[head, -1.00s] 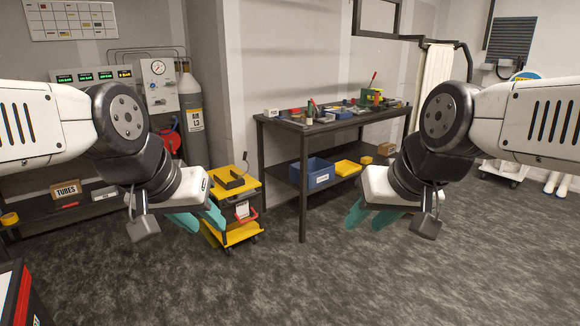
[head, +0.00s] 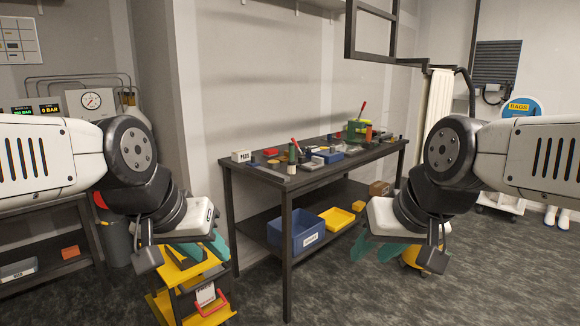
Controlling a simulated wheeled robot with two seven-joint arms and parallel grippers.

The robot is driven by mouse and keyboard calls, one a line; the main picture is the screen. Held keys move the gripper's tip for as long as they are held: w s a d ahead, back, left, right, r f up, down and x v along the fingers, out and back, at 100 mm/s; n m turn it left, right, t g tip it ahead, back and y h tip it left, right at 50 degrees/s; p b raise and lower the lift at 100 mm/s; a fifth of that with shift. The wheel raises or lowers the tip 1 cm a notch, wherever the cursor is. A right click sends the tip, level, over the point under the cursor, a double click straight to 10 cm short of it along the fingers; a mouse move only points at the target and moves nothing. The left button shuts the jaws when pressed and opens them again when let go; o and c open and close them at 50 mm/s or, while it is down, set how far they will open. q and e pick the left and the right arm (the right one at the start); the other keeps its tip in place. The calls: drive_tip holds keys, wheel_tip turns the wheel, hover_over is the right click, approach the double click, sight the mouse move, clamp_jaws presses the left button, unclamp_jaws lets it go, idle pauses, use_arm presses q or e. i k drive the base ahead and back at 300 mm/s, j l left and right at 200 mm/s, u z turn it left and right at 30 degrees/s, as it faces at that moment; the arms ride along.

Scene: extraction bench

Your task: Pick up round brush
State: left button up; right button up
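I cannot pick out the round brush for sure among the small items on the bench (head: 225,166). My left gripper (head: 203,250) has teal fingers spread apart and empty, in front of the yellow cart at lower left. My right gripper (head: 377,250) also has its teal fingers spread and empty, in front of the bench's right end. Both grippers appear lower than the bench top in the picture.
The bench's lower shelf holds a blue bin (head: 295,233) and a yellow tray (head: 337,219). A yellow cart (head: 204,296) stands left of the bench. A green box (head: 357,130) stands at the top's far right. The floor before the bench is clear.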

sight(291, 163)
drive_tip(key=i+u, duration=0.2)
drive_tip(key=i, duration=2.3)
